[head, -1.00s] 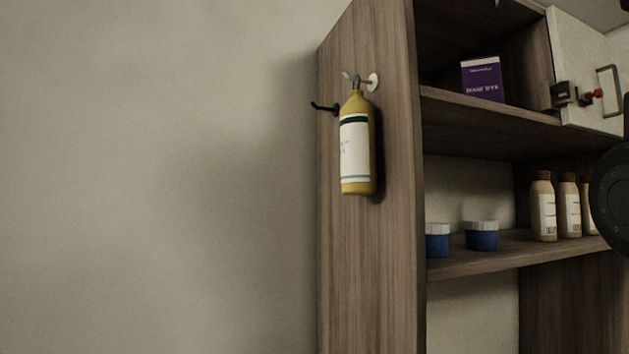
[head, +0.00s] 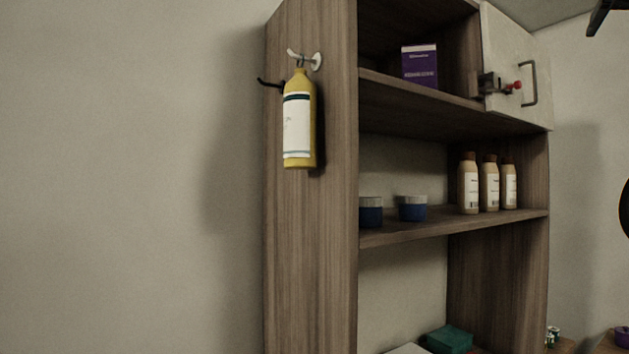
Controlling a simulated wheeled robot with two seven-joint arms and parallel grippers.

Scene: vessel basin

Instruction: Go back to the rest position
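The task names no object. Neither of my grippers can be made out in the head view. A small dark shape shows at the top right corner and another at the right edge, and I cannot tell what parts they are.
A purple box (head: 420,66) stands on the upper shelf beside a pale door (head: 519,60). Two blue jars (head: 412,210) and three tan bottles (head: 489,185) stand on the middle shelf. A green item (head: 449,340) lies lower down. Bare wall is at left.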

